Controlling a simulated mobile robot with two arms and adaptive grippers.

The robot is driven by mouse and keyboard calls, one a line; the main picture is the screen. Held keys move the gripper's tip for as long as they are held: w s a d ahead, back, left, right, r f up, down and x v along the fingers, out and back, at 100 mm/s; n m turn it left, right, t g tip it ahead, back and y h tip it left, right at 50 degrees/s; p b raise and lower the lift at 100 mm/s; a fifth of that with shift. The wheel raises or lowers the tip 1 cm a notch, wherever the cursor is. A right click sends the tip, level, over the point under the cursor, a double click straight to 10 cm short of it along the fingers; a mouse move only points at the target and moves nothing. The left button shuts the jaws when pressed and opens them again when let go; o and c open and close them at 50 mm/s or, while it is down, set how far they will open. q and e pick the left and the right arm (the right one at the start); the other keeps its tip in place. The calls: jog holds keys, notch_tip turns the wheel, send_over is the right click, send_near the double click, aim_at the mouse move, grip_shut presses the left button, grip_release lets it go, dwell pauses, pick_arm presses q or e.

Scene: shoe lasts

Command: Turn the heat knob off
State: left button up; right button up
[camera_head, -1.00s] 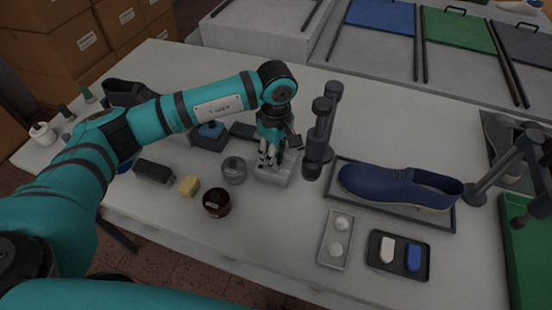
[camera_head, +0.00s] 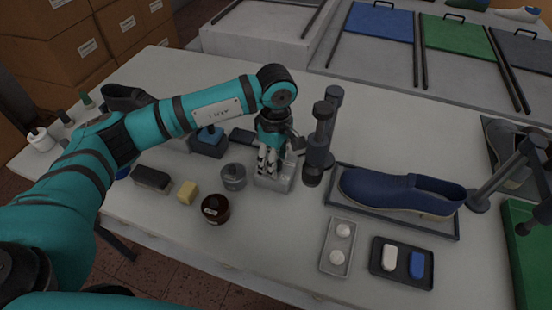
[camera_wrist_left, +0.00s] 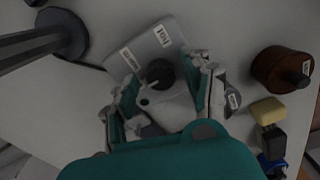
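The heat knob (camera_wrist_left: 160,73) is a dark round knob with a pale pointer, on top of a small light grey box (camera_wrist_left: 150,45). White labels sit on the box near it; one seems to read HOT. In the head view the same box (camera_head: 284,182) stands on the table under my left gripper (camera_head: 268,164), which hides the knob there. My left gripper (camera_wrist_left: 166,95) points down with its fingers apart, one on each side of the knob. Gaps show between the fingers and the knob in the wrist view.
A dark post stand (camera_head: 320,140) rises just right of the box. A grey tin (camera_head: 233,177), a brown jar (camera_head: 215,208) and a yellow block (camera_head: 187,192) stand left of it. A blue shoe (camera_head: 400,190) lies on a tray further right. The table front before the box is clear.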

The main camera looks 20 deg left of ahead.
pick_arm(q)
notch_tip(320, 180, up, 12)
dwell(0.7)
dwell(0.4)
